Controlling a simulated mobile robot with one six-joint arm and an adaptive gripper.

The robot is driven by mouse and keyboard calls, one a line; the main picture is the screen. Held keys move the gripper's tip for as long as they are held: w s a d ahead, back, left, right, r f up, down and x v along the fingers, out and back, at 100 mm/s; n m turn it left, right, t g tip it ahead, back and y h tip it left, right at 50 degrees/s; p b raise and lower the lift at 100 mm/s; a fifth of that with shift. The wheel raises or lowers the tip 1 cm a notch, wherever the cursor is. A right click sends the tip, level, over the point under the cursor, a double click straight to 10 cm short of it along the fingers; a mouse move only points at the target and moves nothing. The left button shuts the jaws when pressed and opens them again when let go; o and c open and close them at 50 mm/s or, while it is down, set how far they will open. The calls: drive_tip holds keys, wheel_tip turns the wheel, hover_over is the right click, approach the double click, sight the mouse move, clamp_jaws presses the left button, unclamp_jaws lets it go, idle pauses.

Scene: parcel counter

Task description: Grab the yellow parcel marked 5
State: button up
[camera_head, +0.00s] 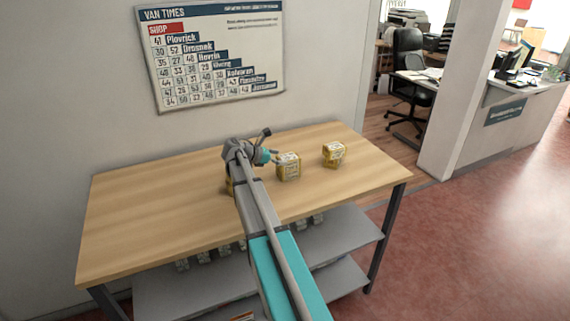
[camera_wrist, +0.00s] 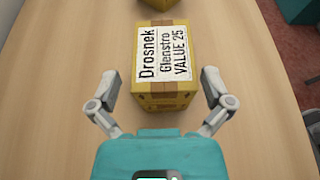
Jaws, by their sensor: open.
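A yellow parcel (camera_wrist: 165,100) with brown tape lies straight ahead of my gripper (camera_wrist: 161,76) in the wrist view. Its white label reads Drosnek, Glenstro, VALUE 25; I see no separate 5 mark on it. My gripper is open, with one finger on each side of the parcel's near end, and holds nothing. In the head view, my gripper (camera_head: 269,147) is just left of the middle yellow parcel (camera_head: 289,167). Another yellow parcel (camera_head: 334,154) stands further right. A third (camera_head: 229,187) is mostly hidden behind my arm. Their marks are too small to read in the head view.
The parcels stand on a wooden table (camera_head: 140,215), clear on its left side. A grey shelf (camera_head: 345,250) below holds several small items. A VAN TIMES board (camera_head: 215,50) hangs on the wall. Another parcel's edge (camera_wrist: 156,3) shows at the top of the wrist view.

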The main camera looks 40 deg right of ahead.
drive_tip(key=c, duration=1)
drive_tip(key=shift+r, duration=0.1)
wheel_tip(320, 180, up, 3)
drive_tip(key=p, duration=0.3)
drive_tip(key=shift+s+a+r+p, duration=0.35)
drive_tip(key=shift+s+r+p, duration=1.3)
drive_tip(key=shift+s, duration=0.65)
drive_tip(key=shift+s+a+r+p, duration=0.3)
drive_tip(key=shift+s+r+p, duration=1.35)
drive_tip(key=shift+s, duration=0.65)
drive_tip(key=shift+s+a+r+p, duration=0.35)
drive_tip(key=shift+s+r+p, duration=1.3)
drive_tip(key=shift+s, duration=0.65)
